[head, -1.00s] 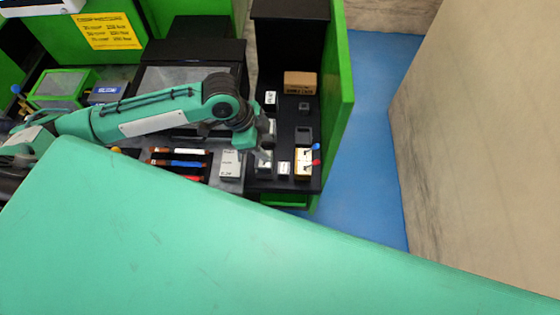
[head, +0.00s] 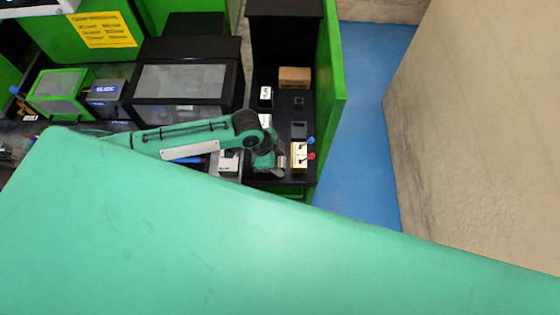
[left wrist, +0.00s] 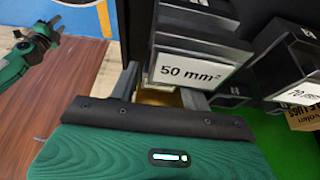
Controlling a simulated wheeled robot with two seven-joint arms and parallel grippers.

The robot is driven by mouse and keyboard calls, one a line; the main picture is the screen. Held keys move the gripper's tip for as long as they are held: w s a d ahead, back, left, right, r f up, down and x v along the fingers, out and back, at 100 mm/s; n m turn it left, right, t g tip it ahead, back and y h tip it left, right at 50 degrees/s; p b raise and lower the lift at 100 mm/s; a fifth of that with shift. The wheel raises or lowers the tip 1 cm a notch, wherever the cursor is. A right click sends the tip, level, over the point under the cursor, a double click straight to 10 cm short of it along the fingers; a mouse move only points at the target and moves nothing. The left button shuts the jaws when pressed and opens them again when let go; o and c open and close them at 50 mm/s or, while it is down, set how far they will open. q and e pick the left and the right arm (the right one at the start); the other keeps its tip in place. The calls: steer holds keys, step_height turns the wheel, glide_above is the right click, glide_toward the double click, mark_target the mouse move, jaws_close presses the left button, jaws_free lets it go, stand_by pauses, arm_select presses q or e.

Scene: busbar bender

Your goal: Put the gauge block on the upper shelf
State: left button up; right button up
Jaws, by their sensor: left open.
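A dark grey block with a white "50 mm²" label (left wrist: 189,66) stands just beyond the fingertips. A brass-coloured surface (left wrist: 160,97) shows below it, between the fingers. I cannot tell for sure which piece is the gauge block. My right gripper (left wrist: 45,35) shows small at the left wrist view's upper left; its jaw state is unclear.
A "70 mm²" block (left wrist: 300,80) stands to the right in the left wrist view. A cardboard box (head: 295,77) sits farther back on the black bench section. A green side panel (head: 331,80) bounds it on the right. Blue floor (head: 362,130) is clear beyond.

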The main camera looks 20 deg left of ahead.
mark_target(280, 162)
arm_select(q)
steer(key=shift+d+f, duration=0.25)
steer(key=shift+f, duration=0.4)
steer(key=shift+w, duration=0.1)
jaws_close()
steer(key=shift+r, duration=0.1)
arm_select(e)
steer(key=shift+s+a+r, duration=0.1)
steer(key=shift+s+a, duration=0.05)
steer(key=shift+a, duration=0.2)
